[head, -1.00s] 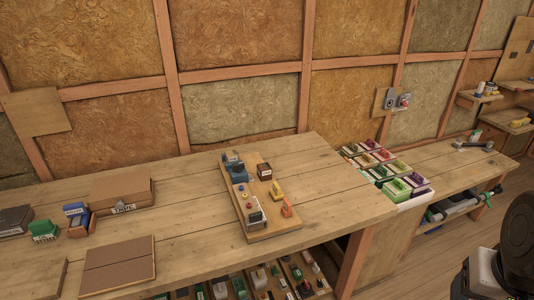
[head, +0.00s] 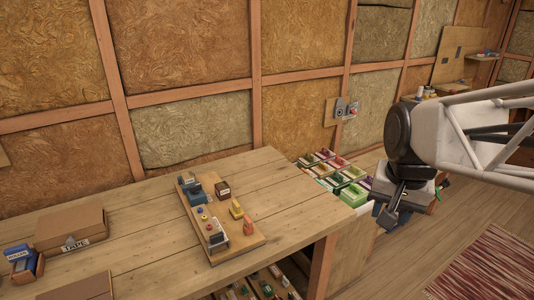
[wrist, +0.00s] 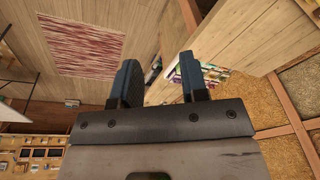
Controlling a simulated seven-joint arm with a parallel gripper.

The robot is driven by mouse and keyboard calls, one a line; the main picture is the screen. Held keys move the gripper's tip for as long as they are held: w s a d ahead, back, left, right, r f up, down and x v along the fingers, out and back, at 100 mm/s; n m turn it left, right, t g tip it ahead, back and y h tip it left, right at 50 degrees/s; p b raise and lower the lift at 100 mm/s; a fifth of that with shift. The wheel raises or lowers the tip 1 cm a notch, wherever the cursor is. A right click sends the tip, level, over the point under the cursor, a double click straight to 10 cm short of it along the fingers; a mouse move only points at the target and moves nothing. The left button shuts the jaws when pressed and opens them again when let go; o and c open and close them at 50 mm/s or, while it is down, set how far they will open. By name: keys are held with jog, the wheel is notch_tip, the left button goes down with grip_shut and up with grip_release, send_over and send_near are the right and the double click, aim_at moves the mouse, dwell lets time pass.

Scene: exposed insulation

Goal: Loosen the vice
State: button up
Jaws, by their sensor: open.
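A wooden board (head: 234,247) lies on the workbench in the head view and carries several small items. A blue item (head: 196,193) at its far left end looks like the vice, but it is too small to tell how its jaws stand. My gripper (head: 386,213) is at the right of the head view, beyond the bench's right end and well away from the board. In the wrist view my gripper (wrist: 157,72) shows two dark fingers spread apart with nothing between them. The vice cannot be made out in the wrist view.
Yellow, orange and dark small blocks stand on the board near the blue item. Coloured boxes (head: 335,172) stand past the bench's right end. A cardboard box (head: 68,228) lies at the bench's left. The bench top (head: 285,205) right of the board is clear.

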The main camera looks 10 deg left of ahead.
jog(key=w+a+m, duration=0.2)
jog(key=w+a, duration=1)
jog(key=m+g, duration=0.2)
jog(key=m, duration=0.3)
send_near(196, 189)
jog(key=shift+w+a+f, duration=0.1)
jog(key=shift+w+f, duration=0.15)
jog(key=shift+a+f, duration=0.1)
jog(key=shift+a, duration=0.15)
jog(key=shift+f, duration=0.1)
jog(key=shift+f, duration=3.8)
